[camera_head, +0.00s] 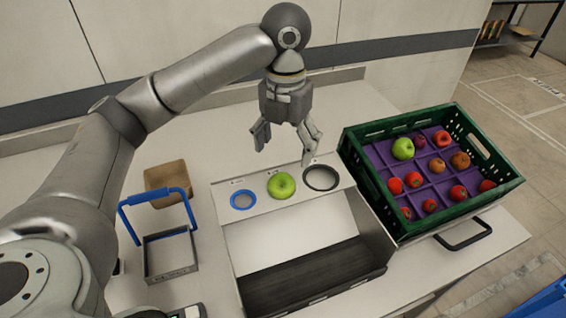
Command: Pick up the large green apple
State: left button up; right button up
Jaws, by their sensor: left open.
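A second green apple (403,148) lies in the green crate at the right, among red and brownish fruit. I cannot tell for certain which green apple is larger. My left gripper (287,150) hangs pointing down above and behind the apple on the panel. Its fingers are apart and empty, and it touches no apple. My right gripper is not in this view.
The white panel (315,203) has a blue ring (243,200) and a black ring (321,178); a dark chute lies in front. The green crate (440,222) has purple dividers. A blue-handled basket (169,257) and brown box (166,178) stand left. Bare counter shows behind the panel.

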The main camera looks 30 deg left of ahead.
pick_arm(q)
send_over(281, 178)
jog(key=f, duration=0.2)
jog(key=d+f, duration=0.1)
jog(key=f, duration=0.1)
jog(key=shift+s+f+p, duration=0.15)
jog(key=shift+s+p, duration=0.05)
jog(key=shift+p, duration=0.1)
jog(key=shift+w+a+f, duration=0.15)
jog(key=shift+a+f, duration=0.05)
jog(key=shift+f, duration=0.4)
jog(key=f, duration=0.2)
jog(key=f+p, duration=0.1)
jog(key=shift+a+f+p, duration=0.3)
jog(key=shift+a+f, duration=0.05)
jog(key=shift+f, duration=0.55)
jog(key=shift+w, duration=0.1)
jog(key=shift+c, duration=0.6)
jog(key=c, duration=1)
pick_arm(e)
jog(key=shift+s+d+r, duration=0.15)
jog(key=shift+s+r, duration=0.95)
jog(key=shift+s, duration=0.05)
